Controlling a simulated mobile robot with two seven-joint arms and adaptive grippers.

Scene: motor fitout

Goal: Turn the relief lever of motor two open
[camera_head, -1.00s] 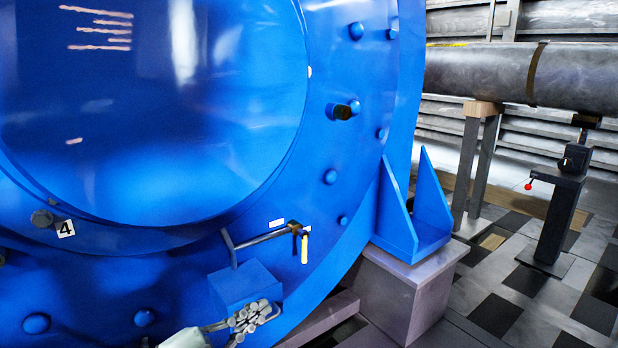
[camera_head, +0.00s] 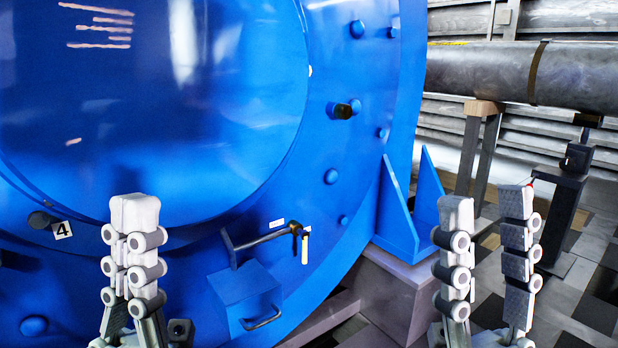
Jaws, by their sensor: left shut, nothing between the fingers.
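A large blue motor housing (camera_head: 330,60) fills the left and middle. I cannot tell whether this is the relief lever. My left gripper (camera_head: 135,215) is shut and empty, upright in front of the housing, left of the lever. My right gripper (camera_head: 487,205) is open and empty, right of the lever and in front of the blue foot bracket. Neither gripper appears to touch the lever.
A blue box (camera_head: 240,288) with a metal handle (camera_head: 262,319) sits below the lever. The blue bracket (camera_head: 398,215) rests on a grey block (camera_head: 385,290). A large pipe (camera_head: 490,75) and a black stand (camera_head: 560,215) are at right.

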